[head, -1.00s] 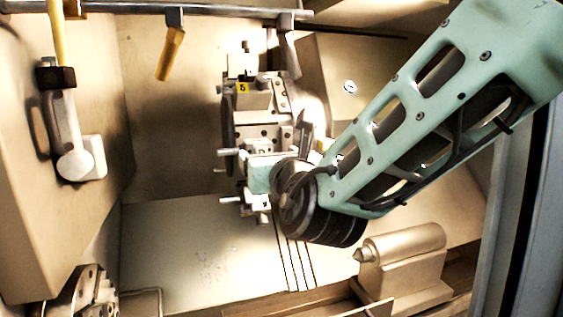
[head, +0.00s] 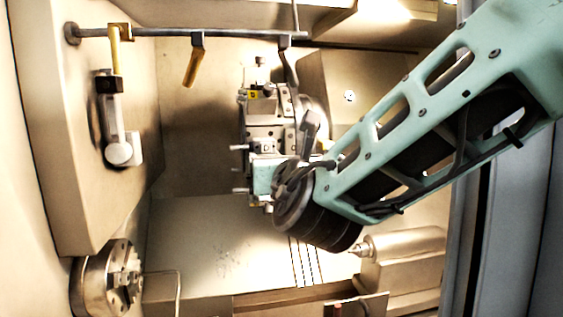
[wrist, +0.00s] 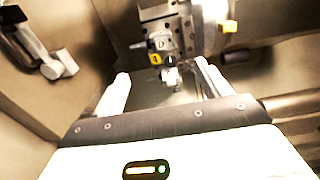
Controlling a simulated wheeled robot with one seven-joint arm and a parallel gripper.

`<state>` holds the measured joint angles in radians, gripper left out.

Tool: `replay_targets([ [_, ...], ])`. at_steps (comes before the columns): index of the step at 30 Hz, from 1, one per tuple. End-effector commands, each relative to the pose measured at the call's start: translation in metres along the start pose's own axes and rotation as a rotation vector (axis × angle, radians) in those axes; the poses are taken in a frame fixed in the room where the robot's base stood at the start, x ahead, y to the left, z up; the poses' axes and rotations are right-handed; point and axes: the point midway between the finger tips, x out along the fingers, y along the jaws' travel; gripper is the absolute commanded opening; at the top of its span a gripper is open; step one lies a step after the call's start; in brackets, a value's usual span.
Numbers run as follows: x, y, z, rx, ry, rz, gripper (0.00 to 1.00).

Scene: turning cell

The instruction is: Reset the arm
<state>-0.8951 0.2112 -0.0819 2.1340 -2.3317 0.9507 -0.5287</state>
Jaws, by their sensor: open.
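My mint-green arm (head: 440,110) reaches from the upper right into the machine, ending at a dark round wrist joint in front of the tool turret (head: 268,115). In the head view my gripper is mostly hidden by the wrist joint. In the wrist view my gripper (wrist: 162,76) shows two pale fingers wide apart with nothing between them. The turret (wrist: 170,30) with its tool holders is beyond the fingertips; I cannot tell the exact gap.
A chuck (head: 98,281) is at the lower left and a tailstock (head: 405,244) at the lower right. A lever-like arm (head: 117,130) is on the left wall. A rail (head: 230,34) with yellow handles crosses the top. A grey-blue door edge (head: 515,220) stands at right.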

Motion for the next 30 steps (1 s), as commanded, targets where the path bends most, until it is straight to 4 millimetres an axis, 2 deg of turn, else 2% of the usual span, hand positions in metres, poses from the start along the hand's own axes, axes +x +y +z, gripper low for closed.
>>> replay_targets([
  [5,-0.001,-0.003,-0.003,0.010,0.007,-0.009,0.76],
  [8,-0.006,-0.025,-0.025,0.106,0.076,-0.091,0.76],
  [11,-0.021,-0.057,-0.059,0.265,0.178,-0.226,0.76],
  [15,-0.056,-0.097,-0.114,0.527,0.327,-0.452,0.76],
  [18,-0.088,-0.118,-0.152,0.713,0.417,-0.621,0.76],
  [21,-0.124,-0.130,-0.188,0.901,0.492,-0.795,0.76],
  [25,-0.173,-0.135,-0.229,1.142,0.564,-1.030,0.76],
  [30,-0.235,-0.126,-0.272,1.454,0.613,-1.352,0.76],
])
